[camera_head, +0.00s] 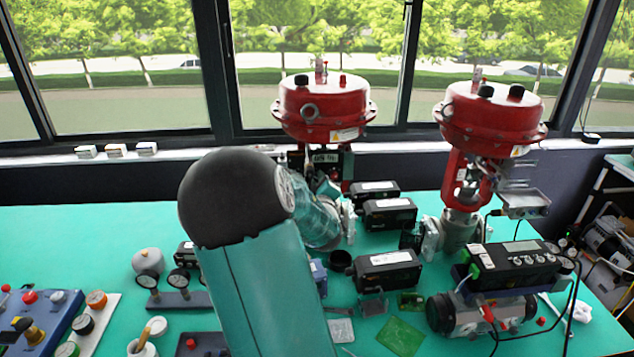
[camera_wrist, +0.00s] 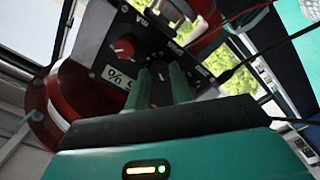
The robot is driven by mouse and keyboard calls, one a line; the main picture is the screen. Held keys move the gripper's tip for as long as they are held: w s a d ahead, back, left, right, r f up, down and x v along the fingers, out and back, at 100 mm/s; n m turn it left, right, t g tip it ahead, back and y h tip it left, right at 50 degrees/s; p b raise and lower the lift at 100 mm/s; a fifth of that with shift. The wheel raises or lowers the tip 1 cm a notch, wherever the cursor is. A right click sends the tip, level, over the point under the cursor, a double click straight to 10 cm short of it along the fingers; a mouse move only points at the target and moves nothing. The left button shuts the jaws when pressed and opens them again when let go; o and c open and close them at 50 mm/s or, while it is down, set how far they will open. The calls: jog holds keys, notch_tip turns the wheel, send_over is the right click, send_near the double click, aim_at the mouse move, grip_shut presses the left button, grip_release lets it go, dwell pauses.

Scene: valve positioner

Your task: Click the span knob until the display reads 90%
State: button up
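In the wrist view, my gripper (camera_wrist: 160,72) has two green fingers pointing at a dark control panel (camera_wrist: 150,45). The fingers stand a small gap apart, with a dark knob-like part (camera_wrist: 160,92) between them. I cannot tell whether they touch it or whether it is the span knob. A red knob (camera_wrist: 122,48) is on the panel to the left of the fingers. A white display (camera_wrist: 116,76) beside it shows a percent sign and appears turned over; its digits are partly hidden. In the head view, the display (camera_head: 325,157) is small and its number is not clearly readable.
The panel is by the left red valve actuator (camera_head: 324,105); another red actuator (camera_head: 490,118) stands to the right. Black boxes (camera_head: 388,268) and a positioner with buttons (camera_head: 515,262) lie on the green table (camera_head: 60,240). Cables cross near the panel in the wrist view.

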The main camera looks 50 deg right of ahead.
grip_shut()
jog(key=shift+n, duration=0.3)
jog(key=shift+n, duration=2.6)
jog(key=o, duration=0.5)
grip_release()
jog(key=shift+s+a, duration=0.1)
